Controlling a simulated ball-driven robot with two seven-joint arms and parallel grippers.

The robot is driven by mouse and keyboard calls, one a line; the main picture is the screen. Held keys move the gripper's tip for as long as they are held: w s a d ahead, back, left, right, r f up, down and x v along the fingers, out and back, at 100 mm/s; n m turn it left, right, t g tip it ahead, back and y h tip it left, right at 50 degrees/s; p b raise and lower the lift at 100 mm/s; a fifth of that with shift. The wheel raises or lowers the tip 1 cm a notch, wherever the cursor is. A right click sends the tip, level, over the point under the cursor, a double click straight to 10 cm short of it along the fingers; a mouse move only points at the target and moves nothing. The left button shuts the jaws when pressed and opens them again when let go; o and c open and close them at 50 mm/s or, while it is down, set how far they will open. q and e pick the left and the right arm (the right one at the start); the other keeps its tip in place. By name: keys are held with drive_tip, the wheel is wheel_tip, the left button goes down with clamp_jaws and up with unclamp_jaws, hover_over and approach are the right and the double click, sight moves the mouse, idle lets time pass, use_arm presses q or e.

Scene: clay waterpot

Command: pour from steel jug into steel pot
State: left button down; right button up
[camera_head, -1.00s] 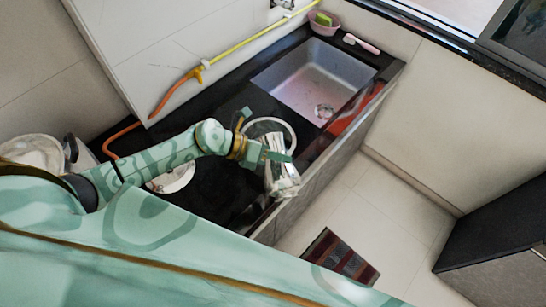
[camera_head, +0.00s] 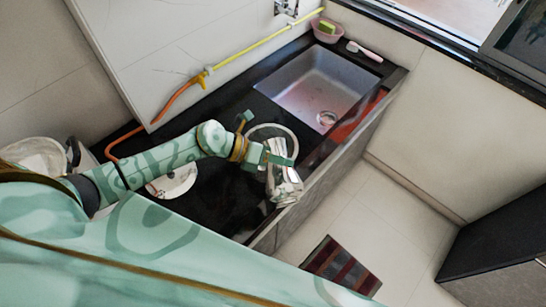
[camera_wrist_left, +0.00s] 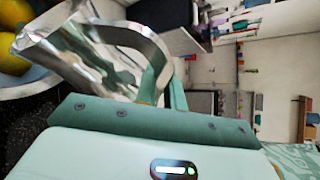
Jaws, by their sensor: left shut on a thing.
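The shiny steel jug (camera_head: 287,190) is held in my left gripper (camera_head: 268,156) over the front part of the dark counter. In the left wrist view the jug (camera_wrist_left: 100,62) lies tilted across the picture, its open mouth toward the left. The steel pot shows as a round pale rim (camera_head: 293,134) just behind the gripper, partly hidden by it. In the left wrist view, a metal rim (camera_wrist_left: 32,86) with yellow round things inside lies beside and beyond the jug's mouth; I cannot tell if it is the pot. I see no stream of liquid. My right gripper is out of view.
A steel sink (camera_head: 315,85) lies beyond the pot. A pink bowl (camera_head: 327,34) with a sponge and a pink brush (camera_head: 364,51) stand behind it. A yellow-orange hose (camera_head: 230,63) runs along the wall. A white dish (camera_head: 177,182) sits under my left arm.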

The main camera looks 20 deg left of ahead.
sight(279, 149)
use_arm(q)
drive_tip(key=shift+w+a+r+n+g, duration=0.3)
drive_tip(key=shift+w+r+n, duration=0.15)
drive_tip(key=shift+r, duration=0.1)
drive_tip(key=shift+w+a+h+b, duration=0.1)
drive_tip(key=shift+h+b, duration=0.2)
drive_tip(key=shift+b, duration=0.05)
idle(0.4)
drive_tip(key=shift+w+a+r+n+h+b, duration=0.3)
drive_tip(key=shift+w+a+r+n+b, duration=0.1)
drive_tip(key=shift+w+r, duration=0.1)
idle(0.4)
